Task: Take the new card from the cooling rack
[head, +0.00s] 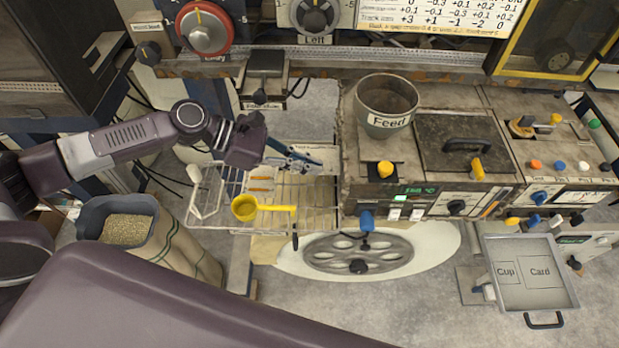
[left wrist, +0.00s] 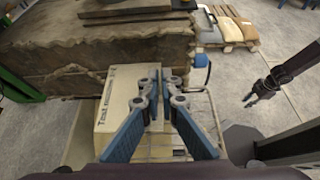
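The cooling rack (head: 215,207) is a wire frame left of the feed machine. Several orange-brown strips and pale flat pieces lie on it. I cannot tell which is the new card. My left gripper (head: 316,165) is above the rack's back right part, beside a pale box (head: 322,153). In the left wrist view the left gripper's (left wrist: 161,82) fingers are together with nothing visible between them, in front of the lettered box (left wrist: 120,90); part of the rack shows below. My right gripper (left wrist: 251,99) is small in that view, away from the rack; its opening is unclear.
A yellow ladle (head: 245,208) lies at the rack's front. The machine with its feed pot (head: 386,122) stands directly right. A sack of pellets (head: 127,228) is at left. A tray (head: 550,302) marked Cup and Card is at far right.

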